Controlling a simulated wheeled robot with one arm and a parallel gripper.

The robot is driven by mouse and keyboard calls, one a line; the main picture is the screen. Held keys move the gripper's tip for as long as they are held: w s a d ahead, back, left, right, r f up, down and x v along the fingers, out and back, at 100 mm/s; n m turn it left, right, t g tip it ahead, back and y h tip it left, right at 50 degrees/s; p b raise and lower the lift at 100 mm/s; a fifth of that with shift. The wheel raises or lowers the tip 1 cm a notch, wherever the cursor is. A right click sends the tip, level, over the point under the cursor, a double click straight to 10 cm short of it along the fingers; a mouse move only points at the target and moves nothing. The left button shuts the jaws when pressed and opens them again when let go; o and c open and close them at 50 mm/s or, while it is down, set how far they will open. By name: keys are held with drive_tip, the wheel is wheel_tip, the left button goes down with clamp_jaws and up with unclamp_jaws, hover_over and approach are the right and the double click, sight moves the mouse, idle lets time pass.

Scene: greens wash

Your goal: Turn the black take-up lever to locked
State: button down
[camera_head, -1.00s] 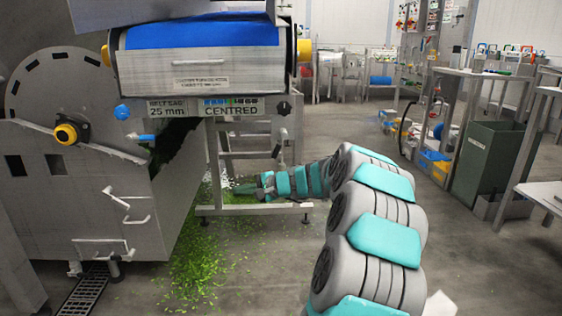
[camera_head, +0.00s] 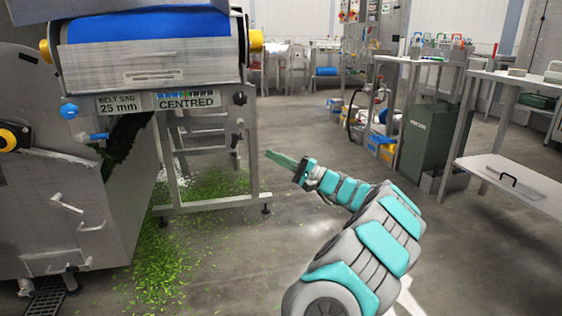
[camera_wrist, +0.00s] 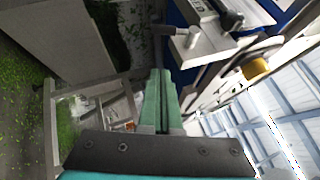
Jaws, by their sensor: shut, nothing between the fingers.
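A small dark lever-like part (camera_head: 237,140) hangs on the right side of the conveyor frame. A black knob (camera_head: 240,98) sits above it, beside the CENTRED label. Which of the two is the take-up lever, and its setting, I cannot tell. My gripper (camera_head: 272,155) is to the right of the frame leg, apart from both, its green fingers together and empty, pointing left. In the wrist view the shut fingers (camera_wrist: 158,85) point toward a grey bracket (camera_wrist: 205,45) with a black-tipped part (camera_wrist: 232,19) near the top.
The conveyor has a blue belt (camera_head: 150,24) and yellow end caps (camera_head: 256,40). A frame leg (camera_head: 252,165) stands close to my gripper. Green scraps (camera_head: 165,255) litter the floor at left. A green bin (camera_head: 428,140) and tables stand at right. The middle floor is open.

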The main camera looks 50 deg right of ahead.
sight(237, 135)
drive_tip(key=w+a+r, duration=0.3)
drive_tip(key=w+a, duration=0.2)
drive_tip(key=shift+w+a, duration=0.15)
drive_tip(key=shift+w, duration=0.05)
drive_tip(key=shift+w, duration=0.15)
idle(0.4)
drive_tip(key=shift+a+m+t, duration=0.15)
drive_tip(key=shift+m+t, duration=0.15)
